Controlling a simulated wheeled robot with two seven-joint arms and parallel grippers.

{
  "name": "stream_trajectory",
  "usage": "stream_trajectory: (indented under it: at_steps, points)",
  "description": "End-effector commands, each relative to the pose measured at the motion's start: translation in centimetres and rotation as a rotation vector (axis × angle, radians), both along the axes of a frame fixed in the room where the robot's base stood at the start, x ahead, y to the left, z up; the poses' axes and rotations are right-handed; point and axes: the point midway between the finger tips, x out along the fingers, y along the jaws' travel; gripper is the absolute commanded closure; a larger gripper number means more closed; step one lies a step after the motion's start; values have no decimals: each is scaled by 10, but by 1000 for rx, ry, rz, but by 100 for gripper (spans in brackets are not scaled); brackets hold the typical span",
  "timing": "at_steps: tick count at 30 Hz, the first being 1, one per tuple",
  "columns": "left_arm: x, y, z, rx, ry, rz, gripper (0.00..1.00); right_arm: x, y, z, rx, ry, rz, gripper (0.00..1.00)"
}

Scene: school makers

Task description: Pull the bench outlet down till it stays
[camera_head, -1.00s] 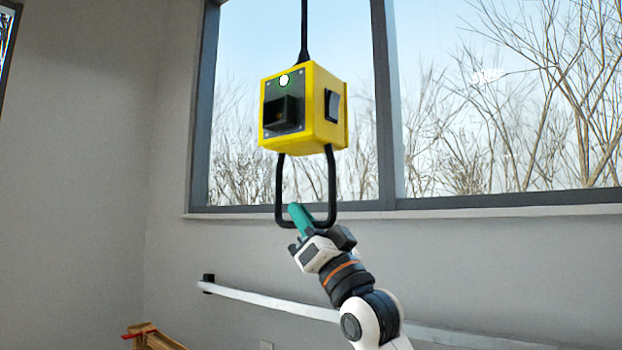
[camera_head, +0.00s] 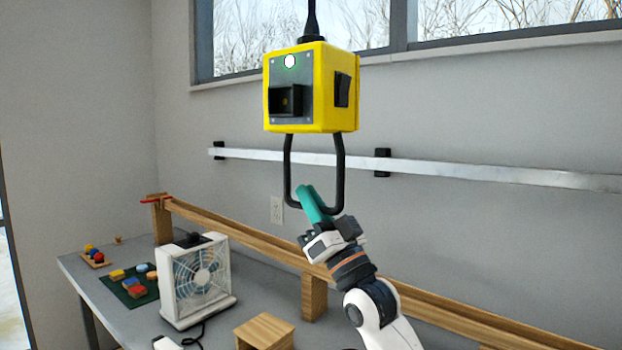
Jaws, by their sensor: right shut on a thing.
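The bench outlet is a yellow box (camera_head: 341,100) with a dark front plate, a socket, a white round light and a black switch on its right side. It hangs from a black cable (camera_head: 312,20) above the bench. A black U-shaped handle (camera_head: 288,170) hangs below it. My right gripper (camera_head: 318,212) comes up from below and is shut on the bottom bar of the handle. Its teal finger shows at the bar, and the far finger is mostly hidden. My left gripper is not in view.
A long wooden track (camera_head: 240,238) runs along the bench. A metal rail (camera_head: 470,173) is on the wall under the window.

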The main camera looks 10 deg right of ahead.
Motion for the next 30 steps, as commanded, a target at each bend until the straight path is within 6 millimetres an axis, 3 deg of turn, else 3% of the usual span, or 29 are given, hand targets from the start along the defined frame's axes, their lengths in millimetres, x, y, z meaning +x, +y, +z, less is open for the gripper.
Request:
stream_trajectory:
  at_steps: [1, 6, 21, 22, 25, 30]
  points:
    - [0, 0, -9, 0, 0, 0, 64, 1, 1, -17, -3, 7, 1, 100]
    - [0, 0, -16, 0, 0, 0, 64, 1, 0, -34, -3, 7, 0, 100]
    - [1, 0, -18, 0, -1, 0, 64, 1, 1, -40, -2, 7, 0, 100]
    - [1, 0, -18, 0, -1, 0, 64, 1, 1, -40, -3, 8, 0, 86]
    - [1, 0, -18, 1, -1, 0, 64, 1, 0, -40, -3, 7, 1, 69]
    - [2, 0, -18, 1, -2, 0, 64, 1, 0, -39, -1, 5, 0, 66]
